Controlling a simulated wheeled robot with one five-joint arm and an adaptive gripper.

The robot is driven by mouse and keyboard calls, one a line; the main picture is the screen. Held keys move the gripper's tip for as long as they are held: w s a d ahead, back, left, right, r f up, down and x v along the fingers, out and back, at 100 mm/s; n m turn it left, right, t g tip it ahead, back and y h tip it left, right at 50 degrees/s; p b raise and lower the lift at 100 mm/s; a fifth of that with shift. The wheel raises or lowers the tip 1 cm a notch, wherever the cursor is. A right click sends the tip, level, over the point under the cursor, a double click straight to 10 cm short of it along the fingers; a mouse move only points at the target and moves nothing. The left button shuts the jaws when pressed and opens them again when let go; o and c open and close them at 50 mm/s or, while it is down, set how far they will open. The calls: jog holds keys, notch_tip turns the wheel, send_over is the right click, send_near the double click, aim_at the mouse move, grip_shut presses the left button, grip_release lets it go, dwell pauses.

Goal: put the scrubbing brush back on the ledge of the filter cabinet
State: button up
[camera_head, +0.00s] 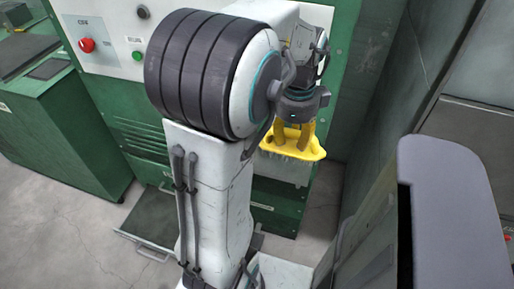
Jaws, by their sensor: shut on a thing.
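The scrubbing brush (306,153) is yellow with pale bristles pointing down. It hangs under my gripper (295,125), right of the middle of the picture. My gripper is shut on the brush; my arm hides part of the grip. The brush is in front of the lower part of a green cabinet (350,45) with a white panel. I cannot tell whether this is the filter cabinet. The brush appears held in the air, though its contact with anything below is unclear. The ledge cannot be made out clearly, as my arm covers much of the cabinet's front.
The white panel bears a red button (87,45) and a green button (137,55). A low green cabinet (65,130) stands at the left. A dark tray with a handle (150,225) juts out low down. Grey floor (60,235) is clear at lower left.

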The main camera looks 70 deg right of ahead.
jog(key=shift+w+d+f+p, duration=0.35)
jog(key=shift+w+d+f, duration=0.8)
jog(key=shift+w+f, duration=0.5)
jog(key=shift+w+d+f+p, duration=0.4)
jog(key=shift+w+d+f, duration=0.85)
jog(key=shift+f, duration=0.7)
jog(key=shift+w+d+f+p, duration=0.35)
jog(key=shift+w+d+f, duration=0.65)
jog(key=shift+w+f, duration=0.75)
jog(key=shift+s+f, duration=0.1)
jog(key=shift+f, duration=0.15)
jog(key=o, duration=1.2)
jog(key=shift+c, duration=0.2)
notch_tip(320, 180, up, 12)
jog(key=shift+a+r+b, duration=0.25)
jog(key=shift+a+b, duration=0.1)
jog(key=shift+b, duration=0.05)
